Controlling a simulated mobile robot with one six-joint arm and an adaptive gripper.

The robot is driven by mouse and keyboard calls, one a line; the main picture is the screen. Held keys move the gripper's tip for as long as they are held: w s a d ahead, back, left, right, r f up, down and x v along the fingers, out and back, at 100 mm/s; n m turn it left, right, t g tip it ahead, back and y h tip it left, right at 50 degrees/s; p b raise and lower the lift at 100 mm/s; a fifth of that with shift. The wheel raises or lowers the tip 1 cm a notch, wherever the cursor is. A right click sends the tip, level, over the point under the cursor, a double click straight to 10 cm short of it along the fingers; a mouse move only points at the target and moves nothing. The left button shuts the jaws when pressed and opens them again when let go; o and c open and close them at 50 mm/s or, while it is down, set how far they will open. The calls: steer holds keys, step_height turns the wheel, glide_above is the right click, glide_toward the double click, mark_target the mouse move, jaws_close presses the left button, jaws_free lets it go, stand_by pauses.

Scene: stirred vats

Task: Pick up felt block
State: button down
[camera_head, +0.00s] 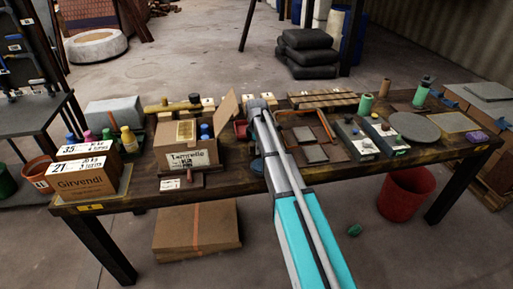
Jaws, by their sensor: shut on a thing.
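My arm reaches from the bottom of the head view up over the middle of the dark workbench (228,182). My gripper (257,106) is at its far end, just right of the open cardboard box (188,160). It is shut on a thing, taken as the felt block. The fingertips and the held thing are too small and too hidden by the arm to make out. I cannot tell whether it touches the bench. A red bin (241,129) sits close to the left of the arm.
Left on the bench are stacked cartons (87,175) and coloured bottles (129,139). Right are a wooden rack (323,99), grey boxes (356,139), a round grey disc (414,127) and a green bottle (422,92). A red bucket (406,194) stands on the floor.

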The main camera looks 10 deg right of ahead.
steer(key=shift+r+p, duration=0.2)
steer(key=shift+p, duration=0.1)
step_height(320, 180, up, 2)
steer(key=shift+r+p, duration=0.25)
steer(key=shift+p, duration=0.95)
steer(key=s+r+p, duration=1)
steer(key=s, duration=0.4)
steer(key=c, duration=0.8)
jaws_free()
steer(key=c, duration=0.4)
steer(key=shift+c, duration=0.2)
